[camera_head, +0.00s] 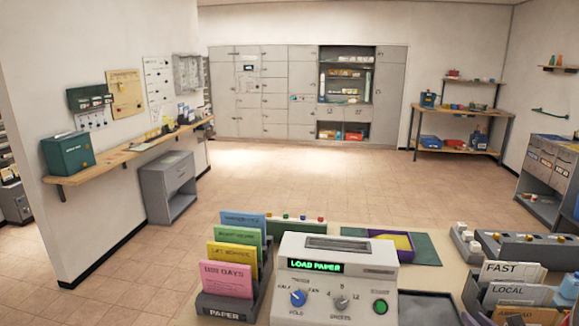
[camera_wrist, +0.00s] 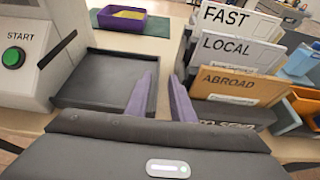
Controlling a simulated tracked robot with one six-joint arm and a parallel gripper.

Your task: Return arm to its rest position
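My gripper (camera_wrist: 163,82) shows in the wrist view with two purple fingers pointing forward. The fingers stand apart with a narrow gap, and nothing is between them. It is over the counter, between a dark tray (camera_wrist: 100,78) on the left and a sorter with cards marked FAST, LOCAL and ABROAD (camera_wrist: 240,55) on the right. I cannot tell its exact height or whether it touches anything. I cannot make out my gripper or arm in the head view.
A white machine (camera_head: 340,282) reading LOAD PAPER stands on the counter. A paper rack (camera_head: 233,305) with coloured cards is to its left, and the card sorter (camera_head: 515,290) to its right. A purple tray (camera_head: 385,236) lies behind. The floor (camera_head: 300,180) beyond is clear.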

